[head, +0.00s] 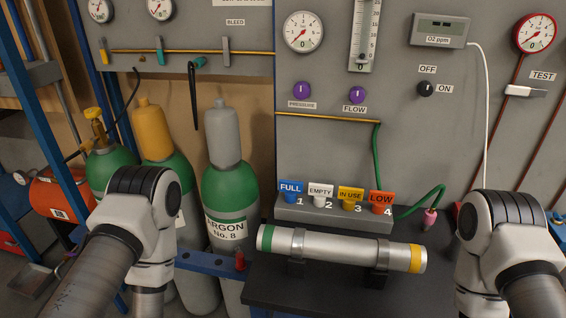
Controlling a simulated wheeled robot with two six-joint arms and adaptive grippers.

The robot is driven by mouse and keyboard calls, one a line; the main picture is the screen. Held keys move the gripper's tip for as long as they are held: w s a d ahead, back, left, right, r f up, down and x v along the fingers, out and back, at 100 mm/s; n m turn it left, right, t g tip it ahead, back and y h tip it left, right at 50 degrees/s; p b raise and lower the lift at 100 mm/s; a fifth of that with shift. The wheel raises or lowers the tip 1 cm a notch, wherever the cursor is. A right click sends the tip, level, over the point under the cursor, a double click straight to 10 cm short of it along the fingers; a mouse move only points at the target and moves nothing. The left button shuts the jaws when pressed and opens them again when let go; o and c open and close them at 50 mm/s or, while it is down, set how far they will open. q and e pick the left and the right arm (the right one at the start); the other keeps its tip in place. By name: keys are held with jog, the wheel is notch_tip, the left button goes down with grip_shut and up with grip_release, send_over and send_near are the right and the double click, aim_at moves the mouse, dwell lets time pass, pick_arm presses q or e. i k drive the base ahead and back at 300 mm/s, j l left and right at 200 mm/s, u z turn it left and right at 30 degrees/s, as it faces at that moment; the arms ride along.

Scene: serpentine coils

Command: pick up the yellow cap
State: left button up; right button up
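A yellow cap (153,130) sits upright on top of a green-shouldered gas cylinder (172,170) at the left, in the head view. The grey-capped argon cylinder (228,187) stands to its right. My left arm shows in front of the yellow-capped cylinder and hides part of its body. My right arm shows at the right edge. Neither gripper shows, so what they hold cannot be seen.
A metal tube (340,250) with green and yellow end bands rests on two supports on a dark bench (300,290). Behind it is a grey rack (330,213) with several coloured tags. A blue rail (208,264) crosses before the cylinders.

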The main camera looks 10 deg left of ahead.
aim_at(150, 121)
jog(key=i+j+z, duration=0.2)
jog(key=j, duration=0.45)
jog(key=j+z, duration=0.15)
jog(key=j, duration=0.5)
